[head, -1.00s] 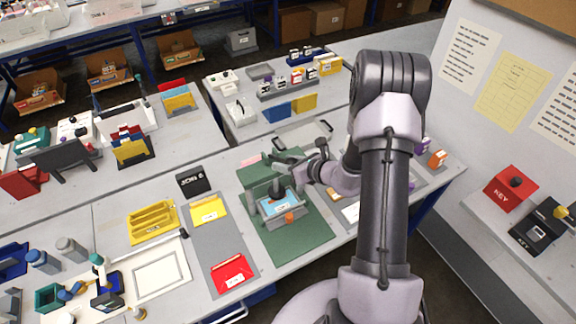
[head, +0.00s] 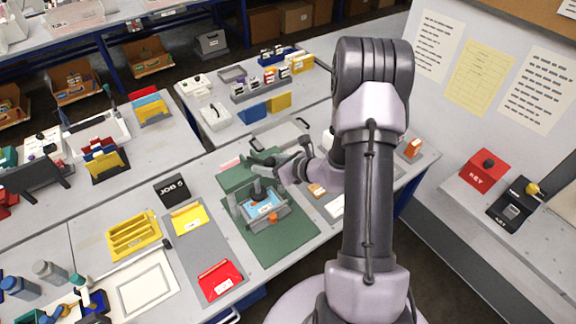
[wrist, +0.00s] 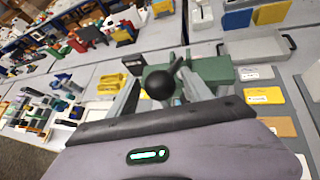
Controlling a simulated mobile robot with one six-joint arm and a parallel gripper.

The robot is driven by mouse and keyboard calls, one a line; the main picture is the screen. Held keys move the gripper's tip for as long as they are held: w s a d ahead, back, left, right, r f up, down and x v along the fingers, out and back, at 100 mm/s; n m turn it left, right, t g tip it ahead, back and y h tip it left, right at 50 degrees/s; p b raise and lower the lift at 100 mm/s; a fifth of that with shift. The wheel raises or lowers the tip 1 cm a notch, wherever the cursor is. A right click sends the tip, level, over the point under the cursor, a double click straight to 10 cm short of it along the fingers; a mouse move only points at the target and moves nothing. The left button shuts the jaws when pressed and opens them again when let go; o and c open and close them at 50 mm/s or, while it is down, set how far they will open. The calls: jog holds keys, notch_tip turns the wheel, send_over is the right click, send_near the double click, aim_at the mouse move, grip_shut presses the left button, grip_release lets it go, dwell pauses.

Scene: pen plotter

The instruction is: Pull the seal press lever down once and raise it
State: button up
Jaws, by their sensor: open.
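The seal press (head: 263,207) stands on a dark green mat (head: 297,236) on the bench, with a blue-and-white piece in its bed and an orange piece at its front. My gripper (head: 273,167) is just behind and above the press in the head view, with its fingers apart. In the wrist view, a black ball knob (wrist: 160,84) on a dark rod shows between the open fingers of my gripper (wrist: 158,92). I cannot tell whether either finger touches the knob. The lower part of the press is hidden in the wrist view by my gripper body.
A red folder (head: 219,280) and a yellow folder (head: 188,218) lie on a grey mat left of the press. A yellow rack (head: 134,234) and a black JOB 5 block (head: 172,190) stand further left. A handled tray (head: 280,135) lies behind the gripper.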

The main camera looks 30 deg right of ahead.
jog(key=v, duration=1.4)
jog(key=shift+s, duration=0.25)
jog(key=shift+r, duration=0.15)
jog(key=s+a+f+n+g+y+b, duration=0.2)
jog(key=a+n+g+b, duration=0.1)
jog(key=a+n+b, duration=0.5)
jog(key=s+a+f+n+g+y+b, duration=0.1)
jog(key=a+f+n+g+b, duration=0.2)
jog(key=a+n+b, duration=0.55)
jog(key=s+a+f+n+h+b, duration=0.2)
jog(key=s+n+b, duration=0.3)
jog(key=n, duration=0.1)
jog(key=s+a+f+n+h+b, duration=0.2)
jog(key=s+a+n+h+b, duration=0.1)
jog(key=s+n+b, duration=0.3)
jog(key=shift+a+n, duration=0.25)
jog(key=shift+n, duration=0.2)
